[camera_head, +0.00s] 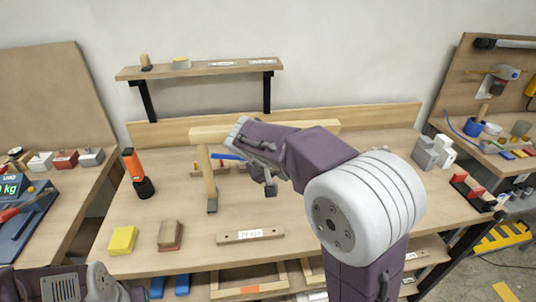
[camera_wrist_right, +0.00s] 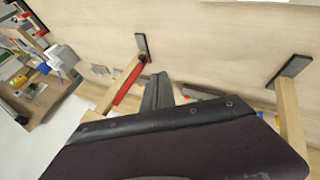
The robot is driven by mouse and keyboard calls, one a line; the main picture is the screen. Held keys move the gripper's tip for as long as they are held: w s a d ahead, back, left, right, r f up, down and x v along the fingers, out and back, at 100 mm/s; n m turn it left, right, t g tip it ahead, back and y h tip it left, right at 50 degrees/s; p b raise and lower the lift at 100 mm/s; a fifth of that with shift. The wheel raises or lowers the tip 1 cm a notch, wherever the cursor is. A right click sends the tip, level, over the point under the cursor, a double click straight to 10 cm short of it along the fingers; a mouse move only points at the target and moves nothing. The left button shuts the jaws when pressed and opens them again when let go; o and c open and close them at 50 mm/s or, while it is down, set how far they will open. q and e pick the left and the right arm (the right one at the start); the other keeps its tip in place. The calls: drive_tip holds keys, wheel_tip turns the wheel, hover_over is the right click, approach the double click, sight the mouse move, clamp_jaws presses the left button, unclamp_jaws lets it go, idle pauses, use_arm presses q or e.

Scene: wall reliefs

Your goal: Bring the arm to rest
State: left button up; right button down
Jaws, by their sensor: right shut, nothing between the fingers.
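My right arm rises from the lower right in the head view, bends at a big white joint and reaches left over the workbench (camera_head: 330,235). My right gripper (camera_head: 270,188) hangs near the middle of the bench, partly hidden by its own wrist. It is shut and empty; its dark jaws also show in the right wrist view (camera_wrist_right: 157,88). A wooden frame with a top beam (camera_head: 205,134) and a post (camera_head: 209,182) on a dark foot stands behind and left of the gripper. Only a piece of my left arm shows at the lower left; its gripper is out of view.
An orange-and-black tool (camera_head: 138,172), a yellow block (camera_head: 122,240), a brown block (camera_head: 170,234) and a labelled wooden strip (camera_head: 250,236) are on the bench. A wall shelf (camera_head: 200,68) is above. A dark rack with red parts (camera_head: 472,192) is at right. The front middle is mostly clear.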

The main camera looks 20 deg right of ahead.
drive_tip(key=s+g+y+p, duration=0.2)
drive_tip(key=s+p, duration=0.4)
drive_tip(key=s, duration=0.1)
drive_tip(key=s+a+f+y+p, duration=0.1)
drive_tip(key=s+a+f+y, duration=0.3)
drive_tip(key=s+a+f, duration=0.3)
wheel_tip(320, 180, down, 3)
drive_tip(key=shift+s+a+f+n+g+y, duration=0.1)
drive_tip(key=shift+s+a+n+g+y, duration=0.25)
drive_tip(key=shift+s, duration=0.4)
